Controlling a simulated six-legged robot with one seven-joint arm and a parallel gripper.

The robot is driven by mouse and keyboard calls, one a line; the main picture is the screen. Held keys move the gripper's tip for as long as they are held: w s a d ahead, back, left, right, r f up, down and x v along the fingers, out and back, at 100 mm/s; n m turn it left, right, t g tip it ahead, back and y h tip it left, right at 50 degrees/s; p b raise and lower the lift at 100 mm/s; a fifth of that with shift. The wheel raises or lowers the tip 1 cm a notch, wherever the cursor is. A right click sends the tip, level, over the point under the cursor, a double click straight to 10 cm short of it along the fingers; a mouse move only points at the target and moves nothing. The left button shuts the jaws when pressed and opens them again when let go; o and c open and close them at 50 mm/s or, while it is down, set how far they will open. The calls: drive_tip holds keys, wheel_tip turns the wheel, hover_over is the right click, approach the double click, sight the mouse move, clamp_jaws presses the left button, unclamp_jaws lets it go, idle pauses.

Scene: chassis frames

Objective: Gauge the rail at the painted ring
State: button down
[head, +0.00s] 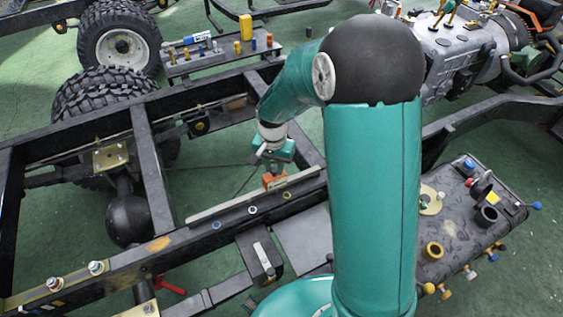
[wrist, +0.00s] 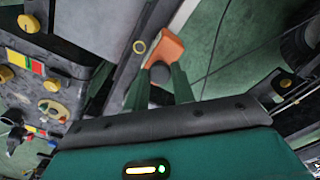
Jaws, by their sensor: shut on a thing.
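My gripper (head: 275,168) is shut on an orange gauge (head: 274,181) at the far edge of the dark chassis rail (head: 197,237). In the wrist view my gripper's green fingers (wrist: 160,76) close around a dark round part, and the gauge's orange body (wrist: 162,48) shows beyond them. Painted rings lie along the rail: a yellowish one (head: 286,195) nearest the gauge, a white one (head: 252,210) and a bluish one (head: 216,225) farther left. I cannot tell whether the gauge touches the rail.
A dark tray with knobs (head: 455,235) stands at the right. A small bench (head: 220,58) with coloured pieces is at the back. A cross-member (head: 152,175), tyres (head: 115,45) and a grey gearbox (head: 450,60) surround the frame. Green floor shows between the rails.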

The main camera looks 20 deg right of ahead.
drive_tip(key=s+a, duration=0.1)
drive_tip(key=a, duration=0.8)
drive_tip(key=shift+s, duration=0.4)
drive_tip(key=c, duration=1.2)
unclamp_jaws()
drive_tip(key=shift+o, duration=0.2)
wheel_tip(320, 180, up, 14)
drive_tip(key=shift+s, duration=0.1)
